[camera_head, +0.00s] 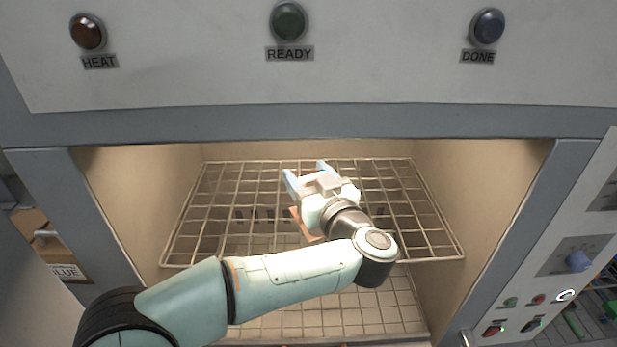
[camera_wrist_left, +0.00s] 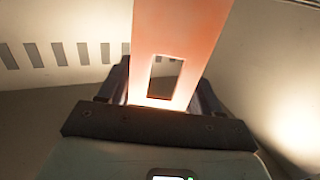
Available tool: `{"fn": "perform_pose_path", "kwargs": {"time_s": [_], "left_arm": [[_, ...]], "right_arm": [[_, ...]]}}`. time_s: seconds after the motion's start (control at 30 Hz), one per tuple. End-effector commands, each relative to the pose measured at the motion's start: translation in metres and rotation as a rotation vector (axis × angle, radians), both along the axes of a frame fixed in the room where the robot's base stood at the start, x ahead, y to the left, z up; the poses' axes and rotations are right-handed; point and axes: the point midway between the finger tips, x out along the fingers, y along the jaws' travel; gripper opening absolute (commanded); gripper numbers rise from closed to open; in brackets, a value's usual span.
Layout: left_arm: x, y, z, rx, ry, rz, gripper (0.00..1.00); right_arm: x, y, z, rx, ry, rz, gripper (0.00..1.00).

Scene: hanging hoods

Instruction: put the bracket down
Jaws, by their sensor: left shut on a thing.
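The bracket is a flat orange-pink piece (camera_wrist_left: 183,38) with a rectangular cut-out, seen in the left wrist view. It stands up from between the dark fingers of my left gripper (camera_wrist_left: 165,88), which is shut on it. In the head view my left gripper (camera_head: 307,178) is inside the open chamber, over the upper wire rack (camera_head: 410,215). Only a small orange part of the bracket (camera_head: 296,219) shows there, beside the gripper. The gripper and wrist hide the rest. I cannot tell whether the bracket touches the rack. My right gripper is not in view.
A second wire rack (camera_head: 385,315) lies lower in the chamber. Chamber walls stand close on both sides, with the grey frame (camera_head: 300,125) above the opening. The upper rack is bare to the left and right of my gripper. A control panel (camera_head: 560,265) stands at right.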

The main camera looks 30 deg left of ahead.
Motion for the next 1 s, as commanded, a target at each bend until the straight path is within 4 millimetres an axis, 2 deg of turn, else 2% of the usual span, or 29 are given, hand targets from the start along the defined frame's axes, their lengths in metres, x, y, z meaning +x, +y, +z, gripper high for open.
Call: {"fn": "perform_pose_path", "kwargs": {"time_s": [0.2, 0.23, 0.3, 0.67, 0.77, 1.0], "left_arm": [[0.0, 0.0, -0.003, 0.001, -0.002, 0.0, 0.0], [0.0, 0.0, -0.003, 0.0, 0.0, 0.0, 0.74], [0.0, 0.0, -0.003, 0.0, 0.0, 0.0, 0.89], [0.0, -0.001, 0.002, 0.0, 0.0, -0.001, 0.89], [-0.008, -0.012, 0.001, 0.0, 0.0, -0.003, 0.89], [-0.038, -0.054, 0.0, 0.001, 0.001, -0.006, 0.89]], "right_arm": [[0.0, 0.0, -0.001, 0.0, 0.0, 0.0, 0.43], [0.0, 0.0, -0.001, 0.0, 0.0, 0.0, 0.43], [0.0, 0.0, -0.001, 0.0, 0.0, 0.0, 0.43], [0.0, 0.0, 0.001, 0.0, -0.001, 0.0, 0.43], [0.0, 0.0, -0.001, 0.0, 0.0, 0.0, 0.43], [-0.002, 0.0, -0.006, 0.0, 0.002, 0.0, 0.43]]}}
